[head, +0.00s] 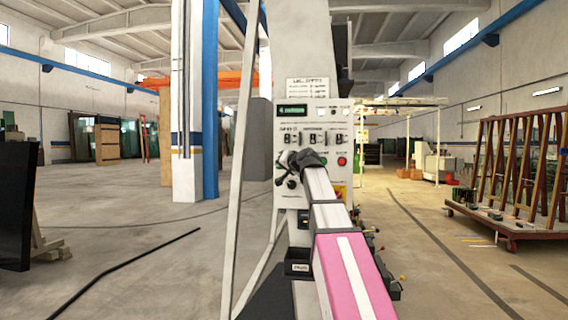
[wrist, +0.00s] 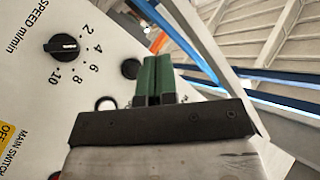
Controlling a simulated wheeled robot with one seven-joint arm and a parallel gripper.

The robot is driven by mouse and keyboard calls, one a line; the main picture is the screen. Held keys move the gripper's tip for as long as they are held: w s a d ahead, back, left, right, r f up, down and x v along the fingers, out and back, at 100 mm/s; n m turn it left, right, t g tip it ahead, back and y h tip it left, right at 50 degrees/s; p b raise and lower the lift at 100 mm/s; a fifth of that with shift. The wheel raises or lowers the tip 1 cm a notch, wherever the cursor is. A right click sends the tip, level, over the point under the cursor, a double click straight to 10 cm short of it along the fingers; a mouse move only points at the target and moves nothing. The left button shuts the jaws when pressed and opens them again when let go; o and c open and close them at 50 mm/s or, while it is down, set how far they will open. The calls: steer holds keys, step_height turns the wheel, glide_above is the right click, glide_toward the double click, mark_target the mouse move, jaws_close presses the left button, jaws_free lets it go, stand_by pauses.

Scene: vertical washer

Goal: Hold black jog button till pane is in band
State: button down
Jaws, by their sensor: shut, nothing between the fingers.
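The wrist view shows a round black button (wrist: 130,68) on the pale control panel, just left of my fingertips. I take it for the jog button, but no label is readable there. My gripper (wrist: 157,62) is shut and empty, its two green fingers side by side. Its tips are close to the panel's edge, and I cannot tell whether they touch anything. In the head view my arm reaches to the lower part of the control panel (head: 318,118), and the gripper hides part of it. I cannot make out the pane or its band.
A black speed knob (wrist: 61,46) and a white round button (wrist: 106,103) are near the fingers. A glass rack (head: 520,170) stands at right. The floor at left is mostly clear.

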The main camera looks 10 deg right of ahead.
steer(key=w+d, duration=0.2)
steer(key=w, duration=0.6)
steer(key=shift+w+d, duration=0.2)
steer(key=shift+d, duration=0.15)
stand_by(2.1)
steer(key=shift+w+d, duration=0.15)
steer(key=shift+w, duration=0.25)
